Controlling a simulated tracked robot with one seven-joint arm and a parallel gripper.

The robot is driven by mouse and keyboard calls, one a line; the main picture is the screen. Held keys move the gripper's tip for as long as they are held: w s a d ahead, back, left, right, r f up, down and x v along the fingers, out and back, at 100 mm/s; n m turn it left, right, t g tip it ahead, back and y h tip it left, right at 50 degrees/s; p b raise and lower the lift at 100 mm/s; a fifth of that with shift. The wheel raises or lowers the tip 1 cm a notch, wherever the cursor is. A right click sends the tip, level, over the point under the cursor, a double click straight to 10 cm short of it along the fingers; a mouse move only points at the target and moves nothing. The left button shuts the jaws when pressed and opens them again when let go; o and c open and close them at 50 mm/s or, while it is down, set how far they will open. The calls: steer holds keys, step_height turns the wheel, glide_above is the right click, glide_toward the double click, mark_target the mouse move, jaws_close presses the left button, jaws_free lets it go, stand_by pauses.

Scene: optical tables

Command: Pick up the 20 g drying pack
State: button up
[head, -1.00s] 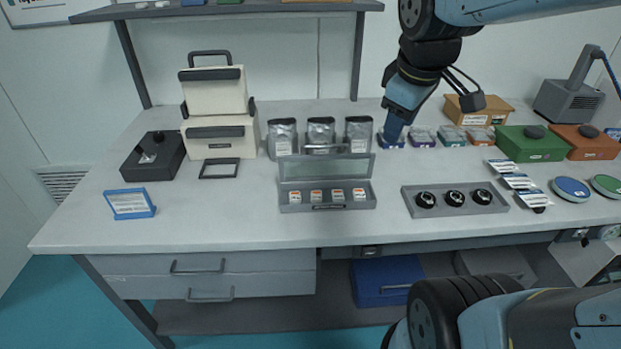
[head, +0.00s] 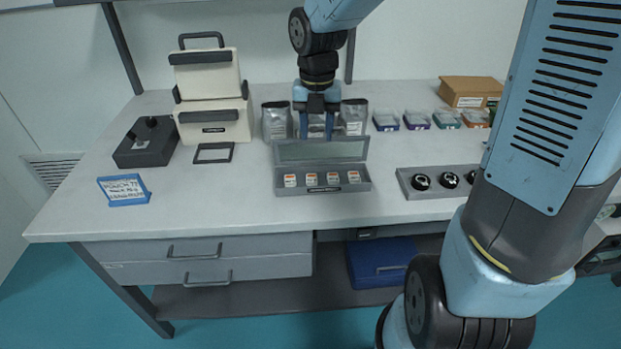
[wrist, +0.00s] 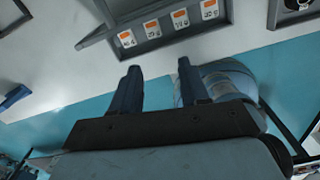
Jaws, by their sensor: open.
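An open grey case (head: 322,189) with a raised clear lid (head: 320,151) stands at the middle of the table. It holds a row of several small white packs with orange marks (head: 311,179), which also show at the top of the wrist view (wrist: 153,29). The print on them is too small to tell surely which is the 20 g drying pack. My gripper (head: 316,136) is open and empty, fingers down, above and behind the case. In the wrist view its fingers (wrist: 156,68) are apart with nothing between them.
Several silver pouches (head: 276,121) stand behind the case, close to my gripper. A cream box (head: 215,127) is at left, beside a dark device (head: 147,148) and a blue-framed sign (head: 124,190). A grey tray with black round parts (head: 405,185) lies at right. The front table strip is clear.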

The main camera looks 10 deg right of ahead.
steer(key=n, duration=0.1)
glide_above(312, 179)
steer(key=s, duration=0.1)
step_height(312, 179, down, 9)
steer(key=shift+f, duration=0.1)
steer(key=shift+w+f, duration=0.3)
steer(key=shift+f, duration=0.65)
steer(key=shift+w+f, duration=0.25)
steer(key=shift+f, duration=1.4)
steer(key=c, duration=0.8)
steer(key=shift+r, duration=0.1)
